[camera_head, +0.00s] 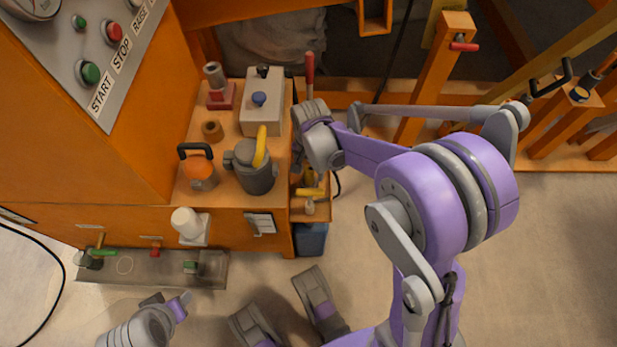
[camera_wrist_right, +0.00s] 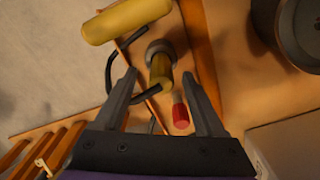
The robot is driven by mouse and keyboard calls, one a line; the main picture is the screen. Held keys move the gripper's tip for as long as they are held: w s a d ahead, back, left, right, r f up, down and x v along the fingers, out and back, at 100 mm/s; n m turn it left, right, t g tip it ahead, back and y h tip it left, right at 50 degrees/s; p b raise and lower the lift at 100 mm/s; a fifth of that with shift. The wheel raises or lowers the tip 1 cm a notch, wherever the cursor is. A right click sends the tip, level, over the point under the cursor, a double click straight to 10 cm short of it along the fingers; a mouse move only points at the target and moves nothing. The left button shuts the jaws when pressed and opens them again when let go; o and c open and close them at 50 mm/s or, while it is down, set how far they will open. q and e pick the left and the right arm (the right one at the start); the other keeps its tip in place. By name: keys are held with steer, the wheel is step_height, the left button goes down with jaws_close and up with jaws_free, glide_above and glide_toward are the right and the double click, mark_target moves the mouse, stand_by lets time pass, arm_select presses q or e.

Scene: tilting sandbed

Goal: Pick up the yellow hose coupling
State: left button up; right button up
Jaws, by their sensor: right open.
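The yellow hose coupling (camera_wrist_right: 161,72), a short yellow cylinder with a grey collar, lies in the narrow orange tray (camera_wrist_right: 205,55) beside the bench. In the head view the coupling (camera_head: 310,178) shows just below my right gripper (camera_head: 302,165). In the right wrist view my right gripper (camera_wrist_right: 159,88) is open and empty, its fingertips on either side of the coupling in the picture. Whether they touch it I cannot tell. My left gripper (camera_head: 168,302) is low at the left of the head view, away from the bench; its jaws are unclear.
A larger yellow cylinder (camera_wrist_right: 127,20) with a black bent rod lies close by the coupling. A red-handled thing (camera_wrist_right: 180,112) lies between the fingers lower down. The grey pump (camera_head: 256,175) and grey box (camera_head: 262,116) stand on the bench left of the tray.

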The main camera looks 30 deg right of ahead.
step_height(320, 180, down, 3)
steer(key=shift+w+b, duration=0.15)
steer(key=shift+b, duration=0.2)
steer(key=shift+r, duration=0.1)
steer(key=shift+c, duration=0.4)
jaws_close()
